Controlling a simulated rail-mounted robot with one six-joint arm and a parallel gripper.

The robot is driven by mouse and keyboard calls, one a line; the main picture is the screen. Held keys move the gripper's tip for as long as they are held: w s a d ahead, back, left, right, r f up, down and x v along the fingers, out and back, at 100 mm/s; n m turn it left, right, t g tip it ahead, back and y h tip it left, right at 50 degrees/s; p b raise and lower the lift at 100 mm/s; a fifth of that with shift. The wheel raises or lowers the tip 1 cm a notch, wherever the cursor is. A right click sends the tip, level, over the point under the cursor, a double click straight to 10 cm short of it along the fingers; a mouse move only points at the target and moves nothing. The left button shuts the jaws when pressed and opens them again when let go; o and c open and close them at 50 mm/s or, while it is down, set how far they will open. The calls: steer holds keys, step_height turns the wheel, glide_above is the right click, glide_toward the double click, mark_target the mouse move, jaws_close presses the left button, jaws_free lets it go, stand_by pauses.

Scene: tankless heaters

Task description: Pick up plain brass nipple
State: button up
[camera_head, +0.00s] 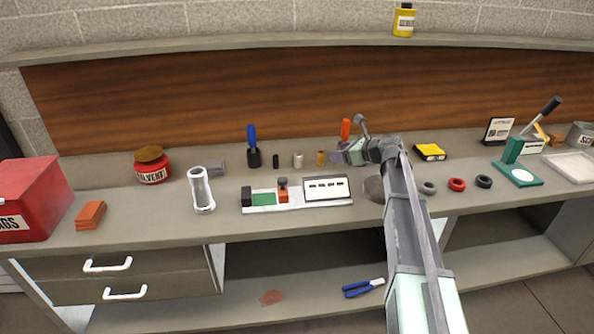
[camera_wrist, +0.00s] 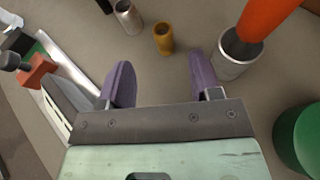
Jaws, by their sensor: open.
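The plain brass nipple (camera_head: 320,158) stands upright on the workbench as a small gold-brown tube. In the wrist view, the nipple (camera_wrist: 163,38) is ahead of and between my purple fingertips, still beyond them and touching neither. My gripper (camera_head: 338,157) is open and empty, just right of the nipple in the head view. In the wrist view, my gripper (camera_wrist: 162,75) shows both fingers spread wide apart.
A metal cup (camera_wrist: 237,55) holding an orange-handled tool stands close to my right finger in the wrist view. A silver cylinder (camera_wrist: 128,16) and a dark small cylinder (camera_head: 276,161) stand left of the nipple. A fixture with a white panel (camera_head: 327,189) lies in front.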

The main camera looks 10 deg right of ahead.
mark_target(322, 153)
steer(key=shift+w+a, duration=0.1)
steer(key=shift+a, duration=0.05)
steer(key=shift+f, duration=0.1)
steer(key=b+x, duration=0.2)
steer(key=x, duration=0.2)
steer(key=shift+w+f, duration=0.25)
steer(key=shift+w+a, duration=0.25)
steer(key=b+x, duration=0.2)
steer(key=x, duration=0.3)
steer(key=shift+f, duration=0.1)
steer(key=shift+w, duration=0.1)
steer(key=c, duration=1)
steer(key=shift+c, duration=0.2)
